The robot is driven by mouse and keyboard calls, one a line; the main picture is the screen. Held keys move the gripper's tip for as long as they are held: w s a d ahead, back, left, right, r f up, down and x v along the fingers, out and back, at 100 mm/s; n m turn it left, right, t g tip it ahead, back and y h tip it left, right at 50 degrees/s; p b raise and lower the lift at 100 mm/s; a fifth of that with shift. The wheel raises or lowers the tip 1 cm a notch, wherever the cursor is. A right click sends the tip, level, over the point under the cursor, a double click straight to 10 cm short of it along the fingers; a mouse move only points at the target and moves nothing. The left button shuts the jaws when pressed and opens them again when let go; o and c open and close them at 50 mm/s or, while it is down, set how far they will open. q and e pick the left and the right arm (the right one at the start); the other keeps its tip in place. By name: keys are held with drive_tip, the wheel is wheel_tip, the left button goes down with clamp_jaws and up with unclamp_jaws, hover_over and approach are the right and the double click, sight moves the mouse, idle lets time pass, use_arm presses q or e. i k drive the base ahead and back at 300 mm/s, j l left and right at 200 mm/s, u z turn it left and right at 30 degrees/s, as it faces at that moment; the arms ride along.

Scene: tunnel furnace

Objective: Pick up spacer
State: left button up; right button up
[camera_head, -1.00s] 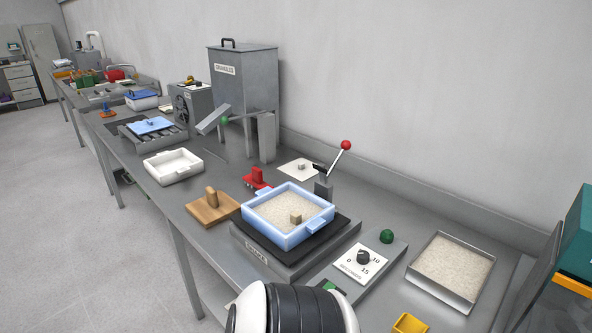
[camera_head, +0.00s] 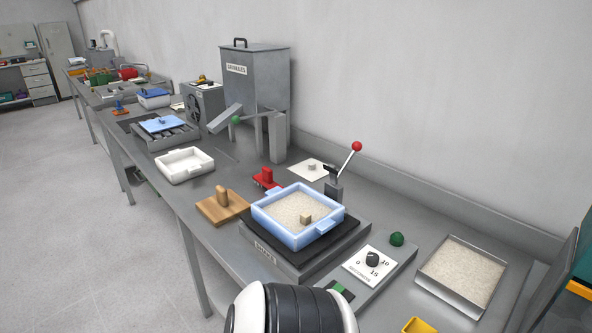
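No thing in view is labelled as a spacer, and I cannot tell for certain which one it is. A small tan block (camera_head: 306,219) sits on the pale granules in the light blue tray (camera_head: 326,228). A small grey piece (camera_head: 312,167) sits on a white square pad (camera_head: 299,164) behind that tray. A red piece with an upright part (camera_head: 267,176) stands left of the pad. A wooden board (camera_head: 213,210) with an upright wooden handle lies left of the blue tray. Neither gripper is in view; only a white and black arm part of mine shows at the bottom.
The blue tray stands on a black-topped grey shaker (camera_head: 268,251). A red-knobbed lever (camera_head: 351,157) rises behind it. A dial panel (camera_head: 371,263) and a metal tray of granules (camera_head: 448,296) are to the right. A white tray (camera_head: 184,172) and a tall granules hopper (camera_head: 250,95) stand farther back.

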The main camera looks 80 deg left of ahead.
sight(305, 217)
drive_tip(key=l+u, duration=0.15)
drive_tip(key=u, duration=1.8)
